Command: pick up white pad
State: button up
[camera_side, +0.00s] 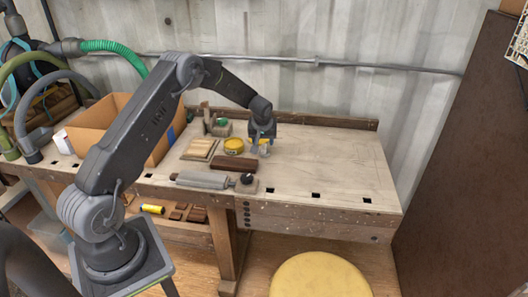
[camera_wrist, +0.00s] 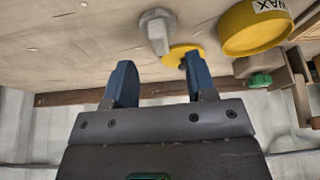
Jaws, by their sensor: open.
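My gripper (camera_side: 262,141) is open over the back middle of the workbench. In the wrist view its two blue fingers (camera_wrist: 160,68) stand apart with nothing between their tips. A pale grey, faceted piece (camera_wrist: 155,30) lies just past the fingertips. A yellow disc (camera_wrist: 184,55) is beside it, partly behind the right finger. I cannot tell whether the pale piece is the white pad; no other clear white pad shows. In the side view, pale and yellow parts show right under my gripper, too small to separate.
A yellow wax tin (camera_side: 234,146) is left of my gripper, with a wooden square (camera_side: 200,149) further left. A brown block (camera_side: 233,163) and a grey tool (camera_side: 205,180) lie nearer the front. A cardboard box (camera_side: 105,118) stands left. The bench's right side (camera_side: 335,165) is clear.

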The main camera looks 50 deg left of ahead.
aim_at(264, 146)
jog(key=x, duration=0.5)
jog(key=shift+w+a+f, duration=0.2)
jog(key=shift+a, duration=0.05)
grip_shut()
